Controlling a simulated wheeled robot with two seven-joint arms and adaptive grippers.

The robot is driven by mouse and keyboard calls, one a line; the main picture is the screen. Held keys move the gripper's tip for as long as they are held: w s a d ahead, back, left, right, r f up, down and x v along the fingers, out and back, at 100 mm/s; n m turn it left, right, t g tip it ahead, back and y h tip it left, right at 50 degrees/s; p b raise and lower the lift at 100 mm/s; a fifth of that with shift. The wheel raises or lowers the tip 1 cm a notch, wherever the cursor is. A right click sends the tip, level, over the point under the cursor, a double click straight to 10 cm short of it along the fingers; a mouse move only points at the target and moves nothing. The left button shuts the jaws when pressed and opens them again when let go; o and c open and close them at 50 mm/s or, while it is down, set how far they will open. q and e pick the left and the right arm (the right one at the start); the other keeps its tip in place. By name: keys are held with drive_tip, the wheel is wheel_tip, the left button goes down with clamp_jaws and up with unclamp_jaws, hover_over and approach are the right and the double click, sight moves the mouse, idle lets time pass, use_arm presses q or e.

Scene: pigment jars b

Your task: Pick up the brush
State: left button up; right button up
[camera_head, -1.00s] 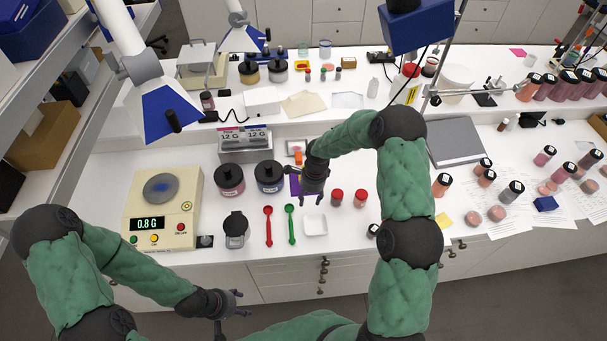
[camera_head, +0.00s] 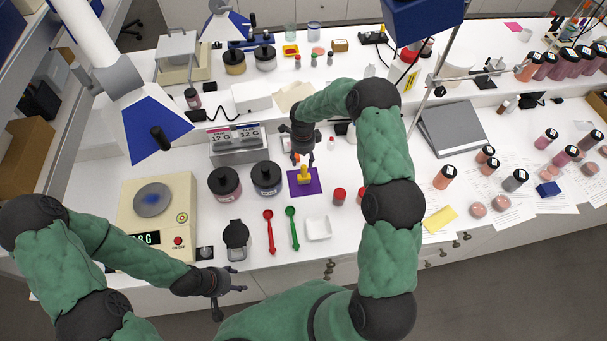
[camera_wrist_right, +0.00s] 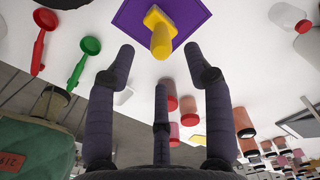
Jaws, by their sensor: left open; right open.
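The brush (camera_head: 304,174) is yellow and stands on a purple square mat (camera_head: 316,188) in the middle of the bench. In the right wrist view, the brush (camera_wrist_right: 161,42) lies just beyond the fingertips, with pale bristles at its far end. My right gripper (camera_head: 303,160) is just behind and above the brush in the head view. In the wrist view its spread fingers (camera_wrist_right: 160,65) are open and empty, with the brush between and ahead of two of them. My left gripper (camera_head: 238,280) is open and empty near the bench's front edge.
Two dark-lidded jars (camera_head: 267,178) stand left of the mat. A red scoop (camera_head: 269,228), a green scoop (camera_head: 293,228) and a white dish (camera_head: 318,228) lie in front. Red-capped jars (camera_head: 339,196) stand to the right. A scale (camera_head: 157,215) is at left.

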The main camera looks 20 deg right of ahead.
sight(304, 166)
drive_tip(key=shift+w+f, duration=0.1)
drive_tip(key=shift+f, duration=0.7)
drive_tip(key=shift+s+d+f+p, duration=0.15)
drive_tip(key=shift+f+p, duration=0.9)
drive_tip(key=shift+f, duration=1.2)
drive_tip(key=shift+s, duration=0.1)
clamp_jaws()
